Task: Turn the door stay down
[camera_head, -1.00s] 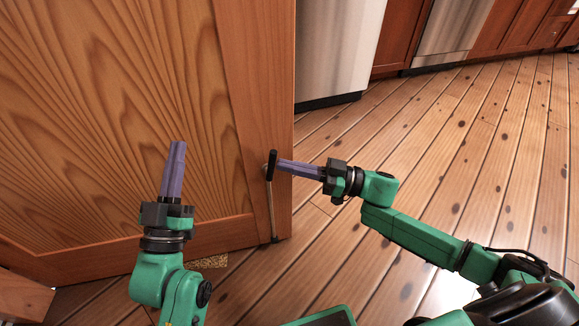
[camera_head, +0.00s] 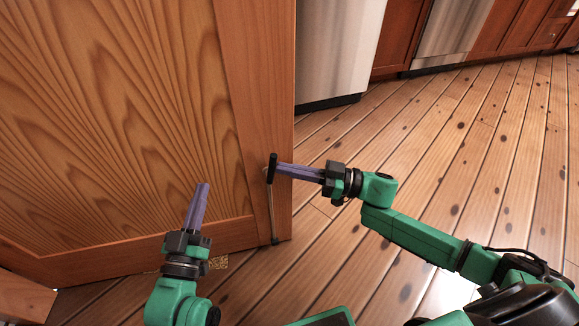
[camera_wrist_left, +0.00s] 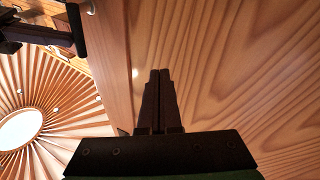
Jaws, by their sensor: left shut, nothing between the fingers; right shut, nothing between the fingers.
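The wooden door (camera_head: 110,120) fills the left of the head view. The door stay (camera_head: 271,212) is a thin metal rod with a dark handle at its top, on the door's lower right edge. It hangs pointing down, its lower end near the floor. My right gripper (camera_head: 280,169) is shut, with its fingertips at the stay's dark top; touching or just apart, I cannot tell. My left gripper (camera_head: 203,185) is shut and empty, left of the stay in front of the door. Its shut fingers also show in the left wrist view (camera_wrist_left: 160,72), against the wood.
Plank floor (camera_head: 430,160) lies open to the right of the door. Steel appliances (camera_head: 335,50) and wooden cabinets (camera_head: 403,30) stand at the back. A wooden piece (camera_head: 22,297) lies at the lower left corner.

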